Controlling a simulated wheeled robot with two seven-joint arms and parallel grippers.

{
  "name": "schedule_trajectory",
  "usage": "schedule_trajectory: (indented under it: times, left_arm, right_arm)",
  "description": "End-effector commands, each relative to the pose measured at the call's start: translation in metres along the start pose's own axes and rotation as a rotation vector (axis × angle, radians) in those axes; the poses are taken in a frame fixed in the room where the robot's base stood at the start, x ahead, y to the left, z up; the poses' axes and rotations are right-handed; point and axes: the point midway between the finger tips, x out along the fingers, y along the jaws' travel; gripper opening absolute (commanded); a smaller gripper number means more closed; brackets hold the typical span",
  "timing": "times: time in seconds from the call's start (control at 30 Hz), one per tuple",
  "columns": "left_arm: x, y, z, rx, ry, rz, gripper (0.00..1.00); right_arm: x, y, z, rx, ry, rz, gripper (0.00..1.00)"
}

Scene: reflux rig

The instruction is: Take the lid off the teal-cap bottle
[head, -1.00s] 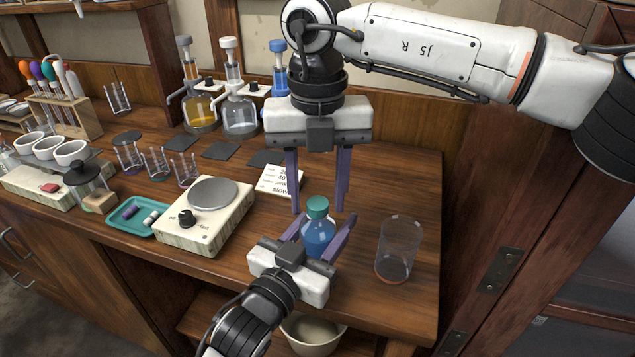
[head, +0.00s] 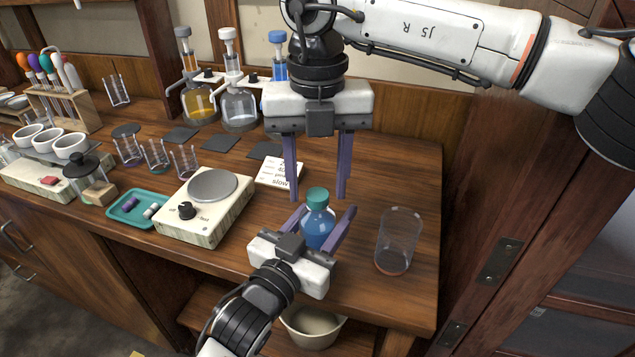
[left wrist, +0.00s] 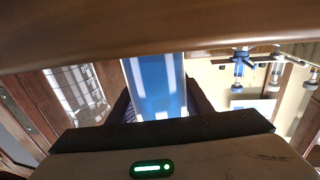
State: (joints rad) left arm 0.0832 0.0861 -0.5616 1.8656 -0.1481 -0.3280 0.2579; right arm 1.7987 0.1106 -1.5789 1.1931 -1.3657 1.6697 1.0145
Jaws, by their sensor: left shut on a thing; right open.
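The teal-cap bottle (head: 318,229) stands upright on the bench near its front right, filled with blue liquid. Its teal lid (head: 317,197) is on its neck. My left gripper (head: 323,222) is shut on the bottle's body from the front. The bottle's blue body also shows between the fingers in the left wrist view (left wrist: 156,85). My right gripper (head: 316,194) is open and empty, pointing down, with its fingers above and a little behind the lid, apart from it. The lid is out of sight in the left wrist view.
A clear beaker (head: 398,242) stands close to the right of the bottle. A hotplate (head: 206,205) is to the left, with a written card (head: 279,172) behind it. A bowl (head: 311,327) sits on the shelf below. The bench behind the beaker is clear.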

Motion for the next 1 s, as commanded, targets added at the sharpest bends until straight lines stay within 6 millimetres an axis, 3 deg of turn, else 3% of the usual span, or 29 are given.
schedule_trajectory:
  times: [0.23,0.47,0.5,0.6,0.63,1.0]
  left_arm:
    - [0.000,0.000,0.000,0.000,0.000,0.000,0.00]
    - [0.000,0.000,0.000,0.000,0.000,0.000,0.00]
    - [0.000,0.000,0.000,0.000,0.000,0.000,0.47]
    - [0.000,0.000,0.000,0.000,0.000,0.000,0.64]
    - [0.000,0.000,0.000,0.000,0.000,0.000,0.67]
    - [-0.007,0.000,0.001,0.000,0.000,0.000,0.67]
  right_arm:
    - [-0.033,0.000,0.000,-0.001,-0.002,0.001,0.45]
    - [-0.037,0.000,0.000,-0.001,0.000,0.000,0.45]
    - [-0.037,0.000,0.000,-0.001,0.000,0.000,0.45]
    - [-0.037,0.000,0.000,-0.001,0.000,0.000,0.45]
    - [-0.037,0.000,0.000,-0.001,0.000,0.000,0.45]
    - [-0.037,0.000,0.000,-0.001,0.000,0.000,0.45]
